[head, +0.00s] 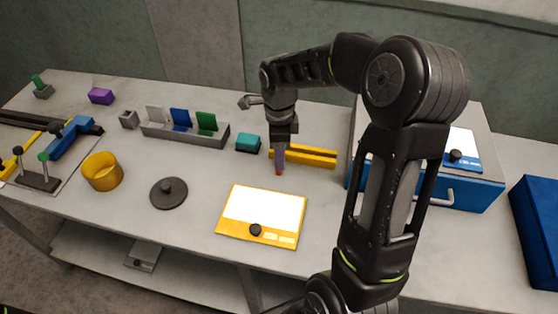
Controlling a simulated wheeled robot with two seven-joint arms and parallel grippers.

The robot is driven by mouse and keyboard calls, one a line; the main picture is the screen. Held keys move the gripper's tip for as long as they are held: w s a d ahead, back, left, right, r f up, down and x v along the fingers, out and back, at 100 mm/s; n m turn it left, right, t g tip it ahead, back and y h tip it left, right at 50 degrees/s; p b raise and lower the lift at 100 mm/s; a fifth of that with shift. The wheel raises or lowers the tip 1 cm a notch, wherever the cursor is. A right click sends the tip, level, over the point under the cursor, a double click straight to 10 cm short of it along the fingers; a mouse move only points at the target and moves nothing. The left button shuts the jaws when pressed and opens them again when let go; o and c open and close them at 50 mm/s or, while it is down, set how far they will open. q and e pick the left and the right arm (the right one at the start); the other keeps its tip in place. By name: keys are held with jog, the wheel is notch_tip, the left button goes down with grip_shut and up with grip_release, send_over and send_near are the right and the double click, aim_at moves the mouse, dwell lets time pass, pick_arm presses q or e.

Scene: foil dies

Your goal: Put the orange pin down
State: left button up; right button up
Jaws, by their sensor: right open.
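My right gripper (280,157) points down over the bench, in front of the yellow bar. It is open. The small orange tip of the pin (279,171) shows just below its fingers, at the bench top. The rest of the pin is hidden by the gripper, and I cannot tell if the fingers touch it. My left gripper is out of view.
A yellow slotted bar (310,156) and a teal block (248,143) lie close by. A yellow-framed white panel (262,214) lies in front. A grey disc (169,192) and yellow cup (102,171) stand left. A blue-fronted drawer box (467,196) stands right.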

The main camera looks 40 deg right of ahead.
jog(key=shift+c, duration=0.5)
grip_shut()
